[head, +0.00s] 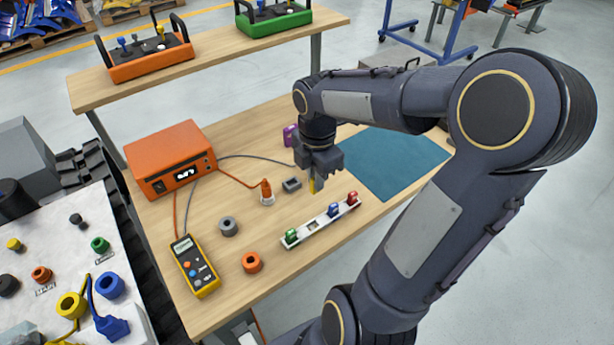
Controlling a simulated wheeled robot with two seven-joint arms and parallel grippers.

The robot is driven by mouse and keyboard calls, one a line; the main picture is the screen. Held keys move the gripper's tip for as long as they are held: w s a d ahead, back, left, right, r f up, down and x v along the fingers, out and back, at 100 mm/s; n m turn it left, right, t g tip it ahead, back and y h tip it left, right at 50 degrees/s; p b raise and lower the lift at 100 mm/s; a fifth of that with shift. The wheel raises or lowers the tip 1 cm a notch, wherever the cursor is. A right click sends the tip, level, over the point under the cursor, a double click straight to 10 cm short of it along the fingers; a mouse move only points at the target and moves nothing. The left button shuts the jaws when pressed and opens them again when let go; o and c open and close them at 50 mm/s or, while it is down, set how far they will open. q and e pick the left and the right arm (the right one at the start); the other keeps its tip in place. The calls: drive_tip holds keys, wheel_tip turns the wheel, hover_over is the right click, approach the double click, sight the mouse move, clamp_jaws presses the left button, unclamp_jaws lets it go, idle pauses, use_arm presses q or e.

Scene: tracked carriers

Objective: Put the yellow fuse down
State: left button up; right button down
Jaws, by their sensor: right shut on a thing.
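The yellow fuse (312,187) shows as a small yellow piece between the fingers of my right gripper (317,180). That gripper points down and is shut on the fuse, hiding most of it. It appears held above the wooden bench, behind the white fuse strip (322,222). The strip holds a green fuse (291,236), a blue fuse (333,210) and a red fuse (352,198). A bare slot (312,226) shows between the green and blue ones. My left gripper is not in view.
An orange power unit (172,158), a yellow multimeter (194,267) and grey and orange rings stand left. A teal mat (392,162) lies right, bare where visible.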

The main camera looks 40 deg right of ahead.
drive_tip(key=s+a+b, duration=0.7)
drive_tip(key=s+a, duration=0.3)
drive_tip(key=a, duration=0.1)
drive_tip(key=w+d+f, duration=0.4)
drive_tip(key=w+d+f+b, duration=0.1)
drive_tip(key=w+d+f, duration=0.2)
drive_tip(key=d, duration=0.1)
drive_tip(key=shift+w+d+f, duration=0.15)
drive_tip(key=shift+w+f, duration=0.25)
drive_tip(key=shift+w+d+f, duration=0.3)
drive_tip(key=shift+w+f, duration=0.05)
drive_tip(key=shift+f, duration=0.1)
drive_tip(key=f, duration=0.3)
drive_tip(key=shift+w+d+f+b, duration=0.15)
drive_tip(key=shift+w+d+b, duration=0.15)
drive_tip(key=shift+b, duration=0.1)
drive_tip(key=shift+f, duration=0.3)
drive_tip(key=shift+f, duration=0.1)
